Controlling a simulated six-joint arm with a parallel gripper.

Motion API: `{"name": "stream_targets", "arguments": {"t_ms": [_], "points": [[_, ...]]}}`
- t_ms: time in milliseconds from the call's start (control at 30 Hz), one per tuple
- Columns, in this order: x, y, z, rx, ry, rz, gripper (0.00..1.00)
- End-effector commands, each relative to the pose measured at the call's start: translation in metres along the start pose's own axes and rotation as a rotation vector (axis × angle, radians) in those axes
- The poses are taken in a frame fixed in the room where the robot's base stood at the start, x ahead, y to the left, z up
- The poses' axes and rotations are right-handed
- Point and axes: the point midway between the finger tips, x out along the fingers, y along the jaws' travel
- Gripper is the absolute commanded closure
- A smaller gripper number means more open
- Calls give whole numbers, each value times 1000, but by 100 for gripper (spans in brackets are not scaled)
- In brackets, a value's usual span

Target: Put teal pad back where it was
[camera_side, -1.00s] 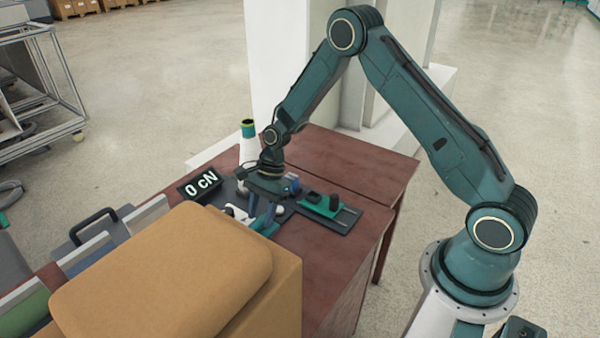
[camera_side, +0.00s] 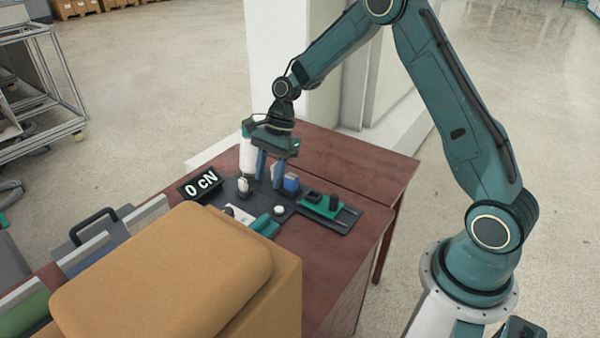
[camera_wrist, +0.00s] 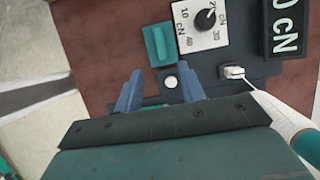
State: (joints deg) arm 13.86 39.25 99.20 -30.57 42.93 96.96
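The teal pad (camera_side: 265,225) lies next to the white dial plate (camera_side: 238,213) at the front of the dark fixture. It also shows in the wrist view as a teal block (camera_wrist: 160,45), left of the dial (camera_wrist: 203,20). My gripper (camera_side: 268,180) is raised above the fixture, behind and apart from the pad. In the wrist view its two blue fingers (camera_wrist: 159,85) stand wide apart with nothing held between them. A white round button (camera_wrist: 171,82) shows in the gap, on the surface below.
A "0 cN" display (camera_side: 200,182) and a white yarn cone (camera_side: 248,150) stand on the left. A large tan box (camera_side: 165,275) fills the foreground.

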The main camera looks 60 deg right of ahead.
Motion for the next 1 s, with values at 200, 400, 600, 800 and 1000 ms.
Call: {"name": "stream_targets", "arguments": {"t_ms": [200,400,600,800,1000], "points": [[0,0,0,0,0,0,60],[0,0,0,0,0,0,60],[-7,2,4,-27,10,-7,60],[-33,12,17,-138,46,-32,60],[-71,33,39,-324,110,-67,60]]}}
